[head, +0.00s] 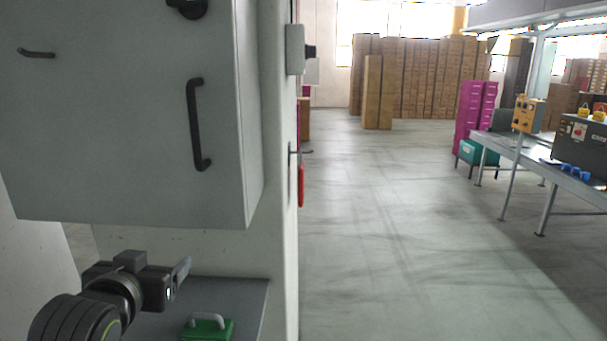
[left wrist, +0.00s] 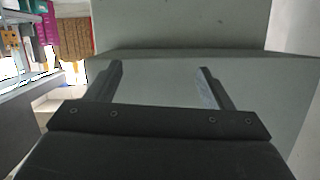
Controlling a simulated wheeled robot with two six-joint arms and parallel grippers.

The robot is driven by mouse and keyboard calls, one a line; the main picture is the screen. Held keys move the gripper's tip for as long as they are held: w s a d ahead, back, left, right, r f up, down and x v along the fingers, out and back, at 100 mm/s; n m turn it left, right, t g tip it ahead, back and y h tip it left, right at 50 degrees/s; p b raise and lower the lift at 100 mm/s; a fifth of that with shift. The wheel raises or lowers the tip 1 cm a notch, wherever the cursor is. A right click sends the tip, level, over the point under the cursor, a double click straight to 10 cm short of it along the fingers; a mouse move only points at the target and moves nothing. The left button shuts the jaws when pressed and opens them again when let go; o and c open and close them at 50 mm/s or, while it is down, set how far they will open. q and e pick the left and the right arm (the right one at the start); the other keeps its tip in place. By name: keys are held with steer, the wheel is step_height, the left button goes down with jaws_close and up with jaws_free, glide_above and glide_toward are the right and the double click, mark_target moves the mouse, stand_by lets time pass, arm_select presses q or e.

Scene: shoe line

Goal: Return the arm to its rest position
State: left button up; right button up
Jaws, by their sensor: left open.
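My left gripper (head: 180,276) is at the lower left of the head view, below the grey cabinet and above a grey surface. In the left wrist view its two fingers (left wrist: 160,82) stand wide apart with nothing between them. A grey panel lies beyond the fingers. My right gripper is in neither view.
A grey cabinet (head: 120,110) with black handles hangs just above my left gripper. A green object with a grey handle (head: 208,329) sits on the grey surface (head: 245,293) at right of it. A table (head: 520,152) with equipment stands far right. The floor (head: 390,230) between is clear.

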arm_select(q)
steer(key=s+a+f+g, duration=0.1)
steer(key=s+f+g, duration=0.1)
steer(key=f, duration=0.5)
steer(key=s+a+f+g, duration=0.1)
steer(key=s+a+f, duration=0.1)
steer(key=f, duration=0.5)
steer(key=s+a+f+n+g, duration=0.15)
steer(key=s+f+g, duration=0.25)
steer(key=s+f, duration=0.75)
steer(key=s+a+f+m+g, duration=0.15)
steer(key=s+f+g, duration=0.25)
steer(key=s+f, duration=0.8)
step_height(320, 180, down, 24)
steer(key=s+a+r+n+g, duration=0.1)
steer(key=a, duration=0.1)
steer(key=s+d+f+g, duration=0.1)
steer(key=s+f, duration=1.4)
steer(key=shift+d+f+g, duration=0.15)
steer(key=shift+f+g, duration=0.15)
steer(key=shift+f, duration=0.05)
steer(key=shift+c, duration=0.3)
